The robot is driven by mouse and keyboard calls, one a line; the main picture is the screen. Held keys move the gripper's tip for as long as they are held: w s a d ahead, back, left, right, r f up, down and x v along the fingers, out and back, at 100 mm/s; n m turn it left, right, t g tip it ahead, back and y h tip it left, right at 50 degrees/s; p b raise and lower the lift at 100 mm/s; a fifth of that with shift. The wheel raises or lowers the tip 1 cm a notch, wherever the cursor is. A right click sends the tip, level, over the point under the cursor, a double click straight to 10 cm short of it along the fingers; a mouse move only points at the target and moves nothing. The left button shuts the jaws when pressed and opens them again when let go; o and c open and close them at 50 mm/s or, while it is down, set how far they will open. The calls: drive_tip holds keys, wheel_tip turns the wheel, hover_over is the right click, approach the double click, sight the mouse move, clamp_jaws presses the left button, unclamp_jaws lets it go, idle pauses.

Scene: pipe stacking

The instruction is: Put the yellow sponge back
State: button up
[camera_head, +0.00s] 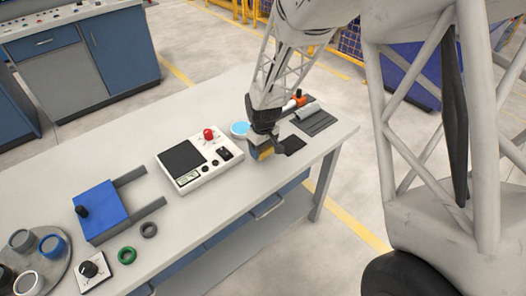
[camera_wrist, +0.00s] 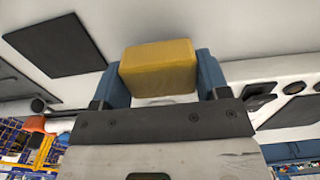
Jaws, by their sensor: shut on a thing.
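The yellow sponge (camera_wrist: 158,68) is a block between the two blue fingers of my gripper (camera_wrist: 160,82) in the wrist view. My gripper is shut on it. In the head view my gripper (camera_head: 263,154) is over the right part of the grey table, and the sponge (camera_head: 266,154) shows only in part between the fingers. A flat black square pad (camera_head: 294,145) lies on the table just right of my gripper. The pad (camera_wrist: 60,46) is at the upper left in the wrist view, apart from the sponge. I cannot tell whether the sponge touches the table.
A white control box (camera_head: 213,170) with a red button stands left of my gripper. A light blue disc (camera_head: 239,129) and a dark grey ribbed tray (camera_head: 318,124) are close behind. A blue block fixture (camera_head: 101,210) and several rings stand at far left.

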drive_tip(key=shift+f, duration=0.85)
drive_tip(key=shift+f, duration=0.15)
drive_tip(key=o, duration=0.8)
drive_tip(key=shift+o, duration=0.2)
wheel_tip(320, 180, up, 12)
drive_tip(key=shift+r, duration=0.2)
idle(0.4)
